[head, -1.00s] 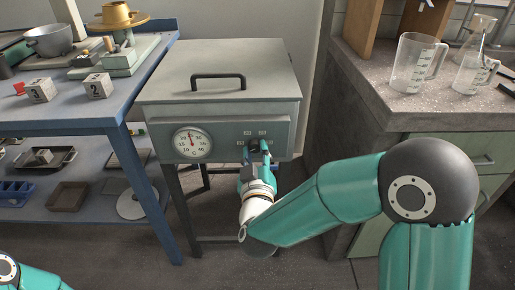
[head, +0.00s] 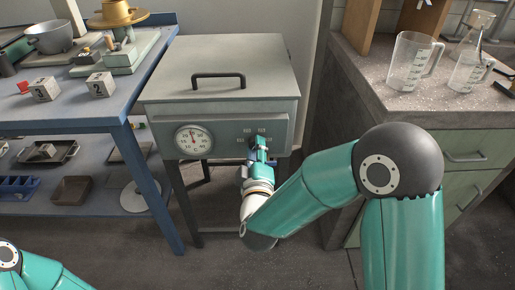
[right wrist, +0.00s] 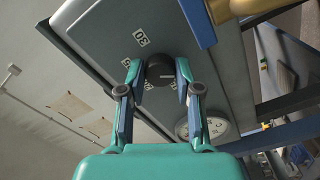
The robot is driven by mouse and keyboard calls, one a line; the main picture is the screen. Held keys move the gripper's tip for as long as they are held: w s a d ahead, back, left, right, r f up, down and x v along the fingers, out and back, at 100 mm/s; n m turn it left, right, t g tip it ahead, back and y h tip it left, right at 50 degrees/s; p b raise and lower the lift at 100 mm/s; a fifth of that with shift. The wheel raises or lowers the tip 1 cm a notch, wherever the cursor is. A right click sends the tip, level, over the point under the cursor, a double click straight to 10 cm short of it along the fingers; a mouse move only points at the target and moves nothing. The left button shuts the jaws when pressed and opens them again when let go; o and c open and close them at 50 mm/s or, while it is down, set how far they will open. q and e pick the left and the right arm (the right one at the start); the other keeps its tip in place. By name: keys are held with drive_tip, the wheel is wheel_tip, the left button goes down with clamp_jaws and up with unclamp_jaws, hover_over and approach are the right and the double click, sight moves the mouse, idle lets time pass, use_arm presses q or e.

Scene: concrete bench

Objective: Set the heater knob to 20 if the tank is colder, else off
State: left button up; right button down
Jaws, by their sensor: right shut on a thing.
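The grey tank (head: 230,75) stands in the middle of the head view with its lid shut. Its round dial (head: 194,140) has a red needle pointing nearly straight up; the numbers are too small to read surely. The black heater knob (right wrist: 160,69) is on the tank's front panel, right of the dial; in the head view my gripper mostly hides it. My right gripper (head: 260,145) is shut on the knob, with a finger on each side in the right wrist view (right wrist: 158,70). A printed 30 label (right wrist: 140,37) is beside the knob. The knob's setting is unclear. My left gripper is out of view.
A blue shelf unit (head: 85,122) with number blocks, a pot and trays stands left of the tank. A stone counter (head: 430,104) with a glass jug (head: 408,65) and a flask (head: 470,75) stands to the right, close to my right arm.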

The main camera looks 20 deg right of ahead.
drive_tip(key=shift+f, duration=0.1)
drive_tip(key=c, duration=0.8)
unclamp_jaws()
drive_tip(key=v, duration=0.7)
drive_tip(key=shift+s+a, duration=0.1)
drive_tip(key=shift+s, duration=0.1)
